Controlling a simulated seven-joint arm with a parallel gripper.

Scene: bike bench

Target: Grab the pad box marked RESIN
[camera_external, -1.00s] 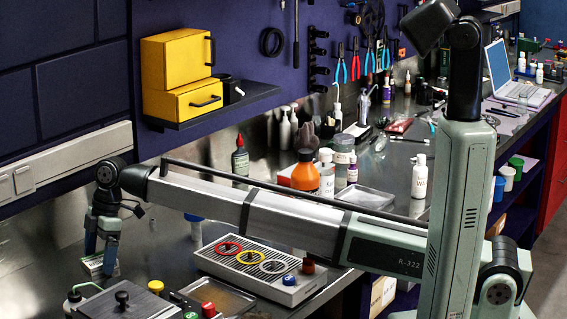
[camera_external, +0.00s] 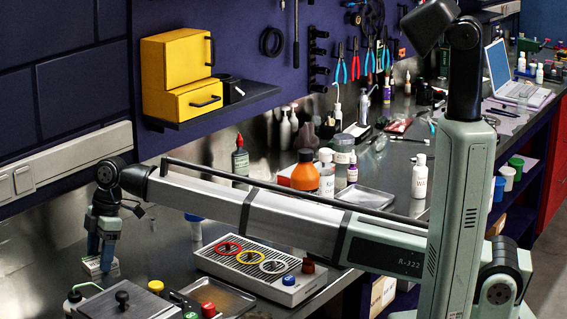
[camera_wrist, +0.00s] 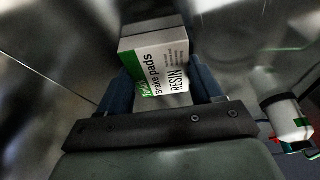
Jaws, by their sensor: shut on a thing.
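The pad box (camera_wrist: 160,67) is white with a green band and reads "Brake pads" and "RESIN" in the wrist view. It sits between the two blue fingers of my gripper (camera_wrist: 163,92), which is shut on it. In the external view the box (camera_external: 97,267) shows low between the fingertips of my gripper (camera_external: 101,259), at the far left of the steel bench. I cannot tell for sure whether the box touches the bench.
A grey slatted tray (camera_external: 232,273) with coloured rings lies right of my gripper. A blue-capped white bottle (camera_external: 196,231) stands between them. The wall is close behind.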

